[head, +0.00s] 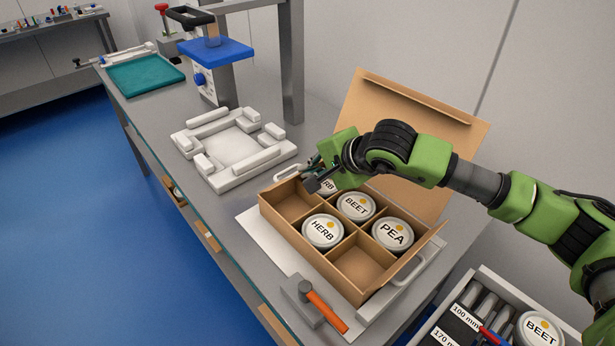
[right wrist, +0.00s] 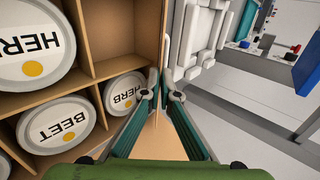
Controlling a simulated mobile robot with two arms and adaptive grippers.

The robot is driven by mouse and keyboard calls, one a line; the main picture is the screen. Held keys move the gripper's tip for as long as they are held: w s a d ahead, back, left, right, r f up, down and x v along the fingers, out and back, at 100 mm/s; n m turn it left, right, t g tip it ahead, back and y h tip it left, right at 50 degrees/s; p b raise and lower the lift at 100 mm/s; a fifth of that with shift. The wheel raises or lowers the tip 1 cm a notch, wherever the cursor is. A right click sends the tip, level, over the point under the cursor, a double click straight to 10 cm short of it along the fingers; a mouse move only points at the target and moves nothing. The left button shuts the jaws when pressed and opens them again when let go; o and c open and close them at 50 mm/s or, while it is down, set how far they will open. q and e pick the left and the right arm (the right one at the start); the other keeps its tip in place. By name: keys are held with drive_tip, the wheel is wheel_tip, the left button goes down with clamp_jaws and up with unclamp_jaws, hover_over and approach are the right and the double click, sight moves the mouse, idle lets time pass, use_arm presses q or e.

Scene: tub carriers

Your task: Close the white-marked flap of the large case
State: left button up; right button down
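The large case (head: 310,258) is an open cardboard box with dividers, on a light carrier with handles. A large flap (head: 425,125) stands up at its back, and a smaller flap (head: 418,258) stands out at its right end. I see no white mark on either. My right gripper (head: 316,180) is at the case's far left corner, above a partly hidden HERB tin. In the right wrist view its fingertips (right wrist: 164,88) are close together at the end of a cardboard wall (right wrist: 150,40), with cardboard between the fingers. Whether they grip it is unclear. My left gripper is out of view.
HERB (head: 322,230), BEET (head: 356,206) and PEA (head: 392,234) tins stand in the case; two compartments look empty. A hammer (head: 322,308) lies in front. A white fixture (head: 230,148) is behind left, and a crate (head: 490,275) with a tin stands right.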

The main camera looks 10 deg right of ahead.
idle(0.3)
drive_tip(key=c, duration=2.3)
unclamp_jaws()
drive_tip(key=shift+c, duration=0.2)
drive_tip(key=shift+s+d, duration=0.1)
drive_tip(key=v, duration=1.2)
drive_tip(key=shift+f, duration=0.1)
